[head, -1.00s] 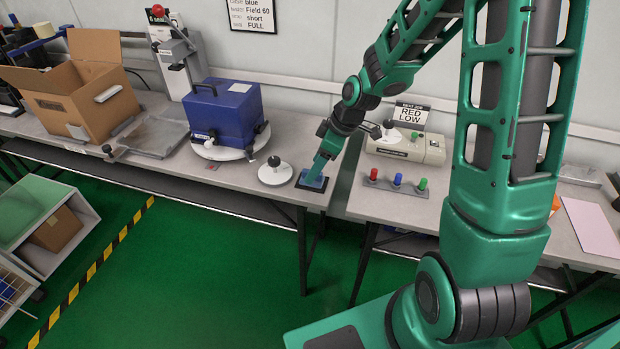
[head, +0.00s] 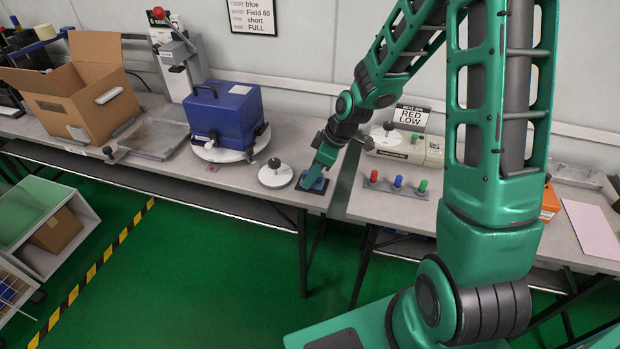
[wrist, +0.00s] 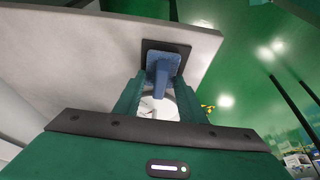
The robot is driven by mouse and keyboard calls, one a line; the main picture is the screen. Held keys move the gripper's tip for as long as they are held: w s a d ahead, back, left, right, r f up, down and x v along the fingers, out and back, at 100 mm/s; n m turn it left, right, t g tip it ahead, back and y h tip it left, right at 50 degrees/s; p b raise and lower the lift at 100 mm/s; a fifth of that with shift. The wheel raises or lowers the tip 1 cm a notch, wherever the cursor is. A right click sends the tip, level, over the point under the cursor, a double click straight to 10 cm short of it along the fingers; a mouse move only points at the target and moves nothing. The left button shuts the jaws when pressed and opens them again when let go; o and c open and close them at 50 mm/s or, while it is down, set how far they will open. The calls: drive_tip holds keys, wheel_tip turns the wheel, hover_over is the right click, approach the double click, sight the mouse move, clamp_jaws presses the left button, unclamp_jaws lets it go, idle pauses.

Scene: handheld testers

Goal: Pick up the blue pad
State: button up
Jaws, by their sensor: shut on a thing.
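The blue pad (head: 317,184) is at the front right corner of the left table, on a dark square plate (head: 303,187). In the wrist view the blue pad (wrist: 166,66) shows a raised grip between my two green fingers, with the dark plate (wrist: 148,45) around it. My gripper (head: 315,178) points down at the pad and is shut on it; in the wrist view my gripper (wrist: 158,90) has a finger on each side of the grip. I cannot tell whether the pad is clear of the plate.
A white disc with a black knob (head: 275,175) stands just left of the pad. A blue box (head: 226,118) on a round white base is farther left. Right of the gap between tables are red, blue and green pegs (head: 398,182) and a beige device (head: 430,150).

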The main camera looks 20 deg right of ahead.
sight(303, 173)
drive_tip(key=shift+r, duration=0.5)
drive_tip(key=r, duration=0.2)
drive_tip(key=a+r, duration=0.1)
drive_tip(key=shift+s+r, duration=0.15)
drive_tip(key=shift+r, duration=0.25)
drive_tip(key=s+a+r, duration=0.4)
drive_tip(key=a+r, duration=0.2)
drive_tip(key=a, duration=0.4)
drive_tip(key=shift+r, duration=0.15)
drive_tip(key=shift+o, duration=0.5)
drive_tip(key=shift+d, duration=0.1)
